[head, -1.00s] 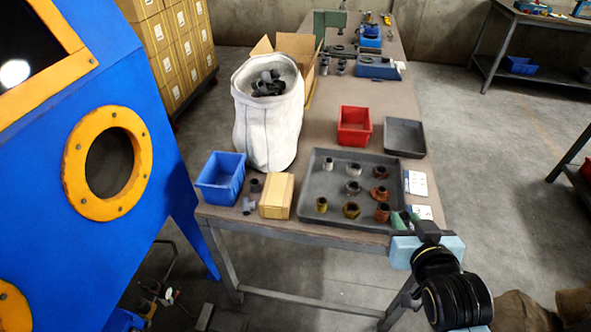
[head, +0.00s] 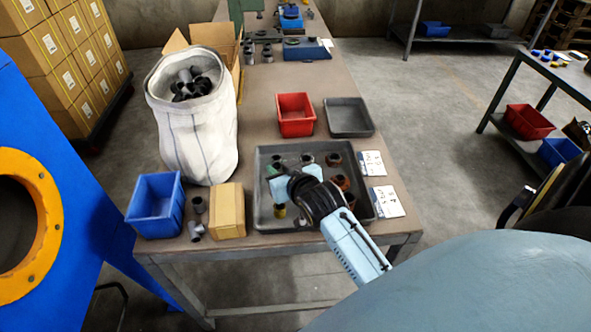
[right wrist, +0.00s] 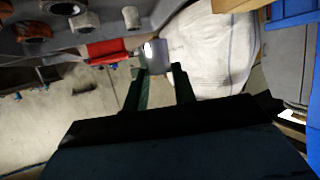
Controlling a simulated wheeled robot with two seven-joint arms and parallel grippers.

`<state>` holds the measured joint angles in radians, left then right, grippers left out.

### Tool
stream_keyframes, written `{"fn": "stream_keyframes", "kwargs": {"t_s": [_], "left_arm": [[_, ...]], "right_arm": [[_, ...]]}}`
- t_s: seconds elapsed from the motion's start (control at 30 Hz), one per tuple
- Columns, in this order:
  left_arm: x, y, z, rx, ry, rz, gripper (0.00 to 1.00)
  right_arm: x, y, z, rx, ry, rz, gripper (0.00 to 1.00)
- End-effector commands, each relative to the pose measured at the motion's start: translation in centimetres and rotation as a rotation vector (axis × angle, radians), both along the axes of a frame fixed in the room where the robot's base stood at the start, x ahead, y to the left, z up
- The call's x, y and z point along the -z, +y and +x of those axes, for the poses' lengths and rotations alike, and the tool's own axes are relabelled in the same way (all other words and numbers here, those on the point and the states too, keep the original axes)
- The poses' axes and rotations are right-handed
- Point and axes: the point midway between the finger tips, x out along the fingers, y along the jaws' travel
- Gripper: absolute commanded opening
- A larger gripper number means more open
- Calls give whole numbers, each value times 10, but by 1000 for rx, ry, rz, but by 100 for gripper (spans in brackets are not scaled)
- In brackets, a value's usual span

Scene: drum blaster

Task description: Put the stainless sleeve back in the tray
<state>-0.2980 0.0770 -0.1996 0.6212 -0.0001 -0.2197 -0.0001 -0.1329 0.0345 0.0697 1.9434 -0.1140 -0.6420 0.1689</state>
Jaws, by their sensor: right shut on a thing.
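A smooth, light grey metal sleeve (right wrist: 156,57) shows between the dark green fingertips of my right gripper (right wrist: 160,76) in the right wrist view. The fingers are shut on it. In the head view my right gripper (head: 271,172) is above the left part of the dark grey tray (head: 262,207), and the sleeve cannot be made out there. The tray holds several metal fittings, among them a dark brown one (head: 333,160) and a yellowish one (head: 280,211). My gripper and wrist hide part of the tray. My left gripper is not in view.
A red bin (head: 296,115) and an empty grey tray (head: 348,118) stand behind the tray. A white sack (head: 195,135) of dark fittings, a blue bin (head: 155,207) and a cardboard box (head: 228,210) stand to the left. Labelled cards (head: 386,201) lie at the right.

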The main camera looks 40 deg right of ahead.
Motion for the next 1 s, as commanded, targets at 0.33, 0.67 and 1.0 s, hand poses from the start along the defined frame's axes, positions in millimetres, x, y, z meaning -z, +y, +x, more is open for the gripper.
{"fn": "stream_keyframes", "kwargs": {"t_s": [0.33, 0.67, 1.0], "left_arm": [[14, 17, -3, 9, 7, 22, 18], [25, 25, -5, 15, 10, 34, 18], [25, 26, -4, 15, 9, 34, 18]], "right_arm": [[47, 0, -1, 0, 0, 0, 1], [83, 1, -1, 0, 0, 0, 1], [86, 1, -1, 0, 0, 0, 28]]}}
